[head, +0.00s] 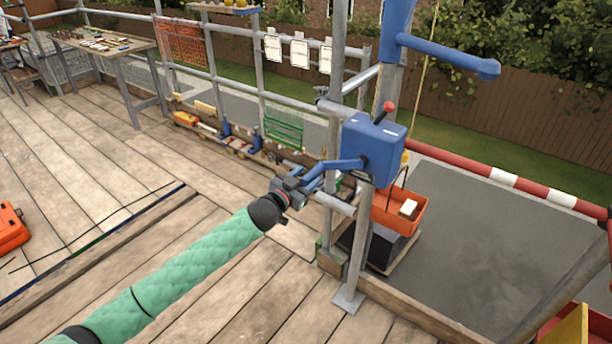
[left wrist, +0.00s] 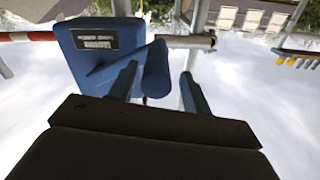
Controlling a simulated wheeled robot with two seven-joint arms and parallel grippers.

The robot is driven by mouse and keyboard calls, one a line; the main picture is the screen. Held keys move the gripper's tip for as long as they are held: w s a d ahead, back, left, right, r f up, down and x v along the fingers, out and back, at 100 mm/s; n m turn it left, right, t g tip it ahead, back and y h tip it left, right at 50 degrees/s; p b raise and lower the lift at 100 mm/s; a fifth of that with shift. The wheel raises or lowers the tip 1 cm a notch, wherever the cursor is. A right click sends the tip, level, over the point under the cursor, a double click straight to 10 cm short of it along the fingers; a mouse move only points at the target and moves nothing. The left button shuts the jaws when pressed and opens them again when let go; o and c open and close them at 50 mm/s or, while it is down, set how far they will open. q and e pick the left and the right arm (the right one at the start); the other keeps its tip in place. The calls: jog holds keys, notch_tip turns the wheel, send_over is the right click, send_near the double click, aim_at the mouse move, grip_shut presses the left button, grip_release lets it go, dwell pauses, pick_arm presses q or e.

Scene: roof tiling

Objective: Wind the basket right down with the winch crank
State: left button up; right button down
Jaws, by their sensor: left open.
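The blue winch box (head: 372,145) is mounted on a grey post, with a red-knobbed lever (head: 388,108) on top. Its blue crank arm (head: 340,165) points left, towards my left gripper (head: 312,183). In the left wrist view the blue crank handle (left wrist: 156,72) lies between the two fingers of my left gripper (left wrist: 160,88). The fingers are open, with a gap to the handle on the right side. The winch box (left wrist: 100,50) fills the upper left there. The orange basket (head: 408,222) hangs beyond the deck edge, with a pale item inside. My right gripper is not in view.
A grey tube end (head: 335,204) sticks out just below the crank. A red and white barrier (head: 500,176) runs right of the post. A workbench (head: 105,45) stands at the back left. An orange case (head: 10,230) lies at the left edge. The planks between are mostly clear.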

pick_arm(q)
jog(key=shift+w+d, duration=0.1)
jog(key=shift+w, duration=0.05)
jog(key=shift+r, duration=0.1)
grip_shut()
